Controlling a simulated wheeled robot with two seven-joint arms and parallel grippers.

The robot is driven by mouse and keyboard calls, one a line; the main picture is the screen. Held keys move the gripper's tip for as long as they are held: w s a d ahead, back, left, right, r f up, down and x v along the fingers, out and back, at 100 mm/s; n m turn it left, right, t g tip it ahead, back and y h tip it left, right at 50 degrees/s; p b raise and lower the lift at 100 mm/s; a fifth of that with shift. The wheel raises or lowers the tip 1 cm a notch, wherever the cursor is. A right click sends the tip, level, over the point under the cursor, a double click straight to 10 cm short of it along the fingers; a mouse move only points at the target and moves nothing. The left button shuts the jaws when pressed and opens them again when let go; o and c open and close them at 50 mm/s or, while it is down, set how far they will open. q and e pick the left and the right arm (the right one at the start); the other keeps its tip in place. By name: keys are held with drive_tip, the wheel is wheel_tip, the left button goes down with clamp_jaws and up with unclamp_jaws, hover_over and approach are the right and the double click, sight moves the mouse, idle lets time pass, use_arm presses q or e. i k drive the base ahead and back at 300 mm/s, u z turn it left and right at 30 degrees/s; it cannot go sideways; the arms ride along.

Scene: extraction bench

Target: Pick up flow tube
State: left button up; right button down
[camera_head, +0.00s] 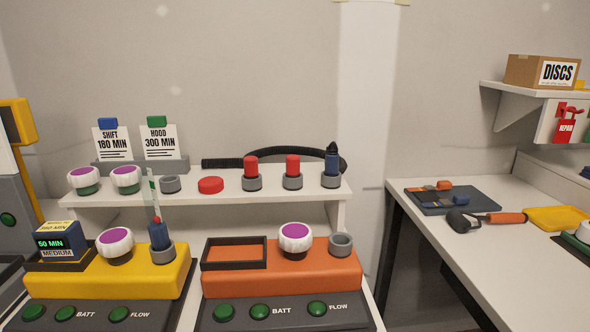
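A clear upright tube (152,194) with a dark blue base and a small red piece inside looks like the flow tube. Its blue base (160,237) stands in a grey ring socket (163,253) at the right rear of the yellow unit (97,283). The yellow unit's front is marked BATT and FLOW. The orange unit (290,282) beside it has the same marks and an empty grey ring socket (341,244). Neither of my grippers shows in the head view.
A white shelf (215,203) behind holds white-and-purple knobs (126,177), red caps (292,165) in grey rings, a dark blue piece (332,167) and a black hose (285,153). A box marked 50 MIN (57,243) sits on the yellow unit. The right table (478,249) holds tools.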

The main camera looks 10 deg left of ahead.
sight(157, 227)
drive_tip(key=k, duration=0.5)
drive_tip(key=z, duration=0.95)
drive_tip(key=i, duration=0.9)
drive_tip(key=u, duration=1.55)
